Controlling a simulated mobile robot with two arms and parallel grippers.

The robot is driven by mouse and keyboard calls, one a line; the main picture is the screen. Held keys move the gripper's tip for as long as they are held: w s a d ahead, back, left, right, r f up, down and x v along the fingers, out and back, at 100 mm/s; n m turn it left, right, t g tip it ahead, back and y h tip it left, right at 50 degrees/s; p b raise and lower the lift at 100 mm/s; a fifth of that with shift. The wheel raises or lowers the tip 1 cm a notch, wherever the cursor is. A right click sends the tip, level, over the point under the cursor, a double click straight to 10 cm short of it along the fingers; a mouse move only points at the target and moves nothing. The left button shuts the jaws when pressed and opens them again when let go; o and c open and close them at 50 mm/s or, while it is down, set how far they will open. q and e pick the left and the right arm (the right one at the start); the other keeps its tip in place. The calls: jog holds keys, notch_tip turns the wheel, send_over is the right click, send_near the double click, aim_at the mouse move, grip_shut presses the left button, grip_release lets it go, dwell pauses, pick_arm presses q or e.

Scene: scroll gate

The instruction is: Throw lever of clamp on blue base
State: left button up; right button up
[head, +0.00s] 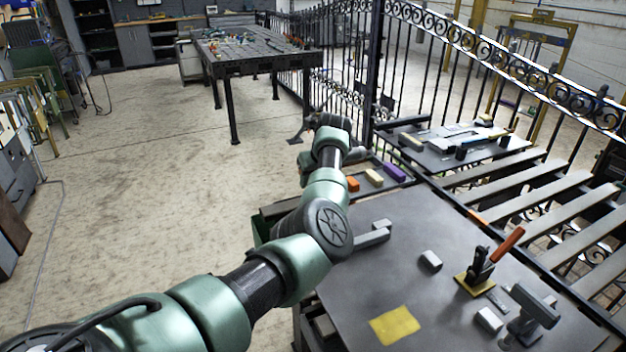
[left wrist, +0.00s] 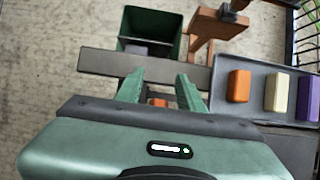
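A toggle clamp (head: 480,265) with a raised red-orange lever (head: 508,243) stands on a yellow base (head: 466,287), right of centre on the near grey table in the head view. I see no clamp on a blue base in either view. My left arm reaches from the lower left past the table's left side, far from this clamp. My left gripper (left wrist: 159,77) is open in the left wrist view, with its fingers apart over a grey bar (left wrist: 100,62). A small orange thing (left wrist: 158,102) shows between the fingers. My right gripper is not in view.
A tray (left wrist: 254,64) holds orange, cream and purple blocks. A green bin (left wrist: 153,18) stands beyond the bar. The near table (head: 400,270) carries grey blocks, a yellow square (head: 395,325) and a dark T-shaped fixture (head: 533,308). An iron fence (head: 374,60) stands behind; open floor lies left.

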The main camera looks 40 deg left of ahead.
pick_arm(q)
jog(key=b+v, duration=0.1)
jog(key=v, duration=0.6)
jog(key=shift+d+r, duration=0.2)
jog(key=shift+r, duration=0.15)
